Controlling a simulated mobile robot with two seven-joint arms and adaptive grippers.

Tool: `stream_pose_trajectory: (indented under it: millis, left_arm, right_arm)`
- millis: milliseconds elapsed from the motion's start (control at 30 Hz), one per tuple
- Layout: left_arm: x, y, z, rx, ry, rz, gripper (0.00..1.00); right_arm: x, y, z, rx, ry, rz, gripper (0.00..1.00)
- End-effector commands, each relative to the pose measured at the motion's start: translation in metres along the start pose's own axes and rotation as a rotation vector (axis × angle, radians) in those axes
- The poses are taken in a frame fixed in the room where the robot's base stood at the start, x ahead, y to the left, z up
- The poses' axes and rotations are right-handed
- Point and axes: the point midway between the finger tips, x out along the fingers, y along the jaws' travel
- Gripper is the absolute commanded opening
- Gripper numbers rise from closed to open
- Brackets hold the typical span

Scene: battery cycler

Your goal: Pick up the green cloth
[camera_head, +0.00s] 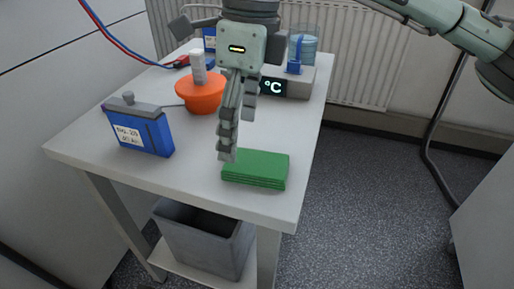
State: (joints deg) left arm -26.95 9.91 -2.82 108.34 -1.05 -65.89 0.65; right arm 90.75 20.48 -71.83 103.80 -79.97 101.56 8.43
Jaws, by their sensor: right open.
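The folded green cloth (257,172) lies flat in a layered stack near the front right edge of the white table. My right gripper (233,140) points down over the table, with its fingers apart and nothing seen between them. Its nearer fingertip shows just at the left rear corner of the cloth; I cannot tell whether it touches. My left gripper is not in view.
A blue battery (141,131) with a label stands at the left of the white table (190,172). An orange holder (201,94) with a pale cylinder is behind the gripper. A grey device with a °C display (295,85) stands further back. A grey bin (207,243) sits below.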

Motion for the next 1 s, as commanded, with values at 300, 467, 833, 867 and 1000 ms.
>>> stream_pose_trajectory:
  millis: [300, 467, 833, 867, 1000]
  left_arm:
    - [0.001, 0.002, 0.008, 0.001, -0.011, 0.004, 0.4]
    - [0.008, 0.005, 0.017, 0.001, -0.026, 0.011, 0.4]
    - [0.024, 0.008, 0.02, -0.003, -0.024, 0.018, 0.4]
    - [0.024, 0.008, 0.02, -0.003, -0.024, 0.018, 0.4]
    - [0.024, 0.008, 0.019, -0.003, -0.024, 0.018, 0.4]
  right_arm:
    - [0.013, -0.013, -0.017, -0.007, 0.101, -0.096, 0.84]
    - [0.03, -0.016, -0.024, -0.007, 0.1, -0.094, 0.84]
    - [0.066, -0.02, -0.03, -0.008, 0.096, -0.094, 0.84]
    - [0.066, -0.02, -0.03, -0.008, 0.096, -0.094, 0.84]
    - [0.066, -0.02, -0.03, -0.008, 0.096, -0.094, 0.82]
